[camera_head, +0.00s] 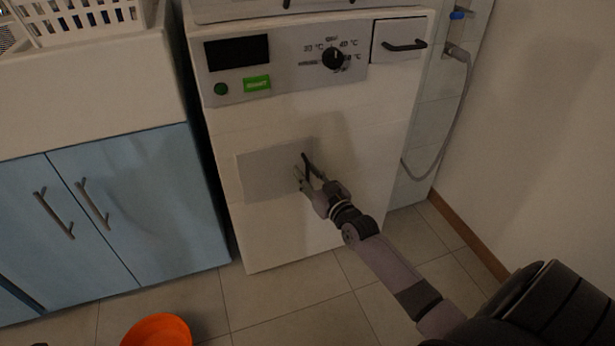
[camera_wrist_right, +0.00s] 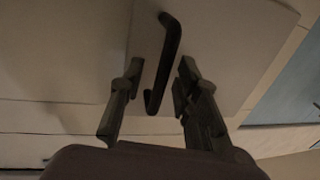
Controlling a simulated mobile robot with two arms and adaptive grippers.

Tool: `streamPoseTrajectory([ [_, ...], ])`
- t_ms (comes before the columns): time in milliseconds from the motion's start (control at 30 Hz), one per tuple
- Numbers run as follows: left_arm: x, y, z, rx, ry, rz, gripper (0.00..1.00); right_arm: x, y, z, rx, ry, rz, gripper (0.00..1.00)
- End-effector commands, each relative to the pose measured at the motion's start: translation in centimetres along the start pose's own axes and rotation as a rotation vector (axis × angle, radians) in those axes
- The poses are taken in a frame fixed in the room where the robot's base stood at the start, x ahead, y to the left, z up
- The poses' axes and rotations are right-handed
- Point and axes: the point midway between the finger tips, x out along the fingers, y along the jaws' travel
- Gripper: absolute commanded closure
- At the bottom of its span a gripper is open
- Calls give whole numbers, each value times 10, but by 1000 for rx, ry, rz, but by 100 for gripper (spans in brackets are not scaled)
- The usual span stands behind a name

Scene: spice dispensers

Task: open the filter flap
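The filter flap (camera_head: 265,175) is a pale grey panel low on the front of the white washing machine (camera_head: 225,145); it looks flush with the front. Its dark bar handle (camera_head: 306,160) is near the flap's right edge. In the right wrist view the flap (camera_wrist_right: 225,45) fills the upper middle, with the handle (camera_wrist_right: 166,62) slanting across it. My right gripper (camera_head: 308,180) is at the handle. Its two fingers (camera_wrist_right: 157,80) are apart, one on each side of the handle's lower part, with gaps visible. My left gripper is not in view.
The control panel with a dial (camera_head: 333,58) and a detergent drawer (camera_head: 398,42) sit above. A blue cabinet (camera_head: 140,210) stands left, an orange bowl (camera_head: 158,331) on the tiled floor. A grey hose (camera_head: 463,110) hangs at the right. Floor before the machine is mostly clear.

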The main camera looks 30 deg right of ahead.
Motion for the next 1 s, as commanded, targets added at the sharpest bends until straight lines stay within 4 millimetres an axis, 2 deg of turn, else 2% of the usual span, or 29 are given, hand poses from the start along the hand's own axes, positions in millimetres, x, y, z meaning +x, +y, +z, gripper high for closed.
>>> streamPoseTrajectory([
  [233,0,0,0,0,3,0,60,0,0,0,0,-1,0,70],
  [700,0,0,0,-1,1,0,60,0,0,0,0,-1,0,100],
  [1000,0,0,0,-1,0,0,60,0,0,0,0,-1,0,100],
])
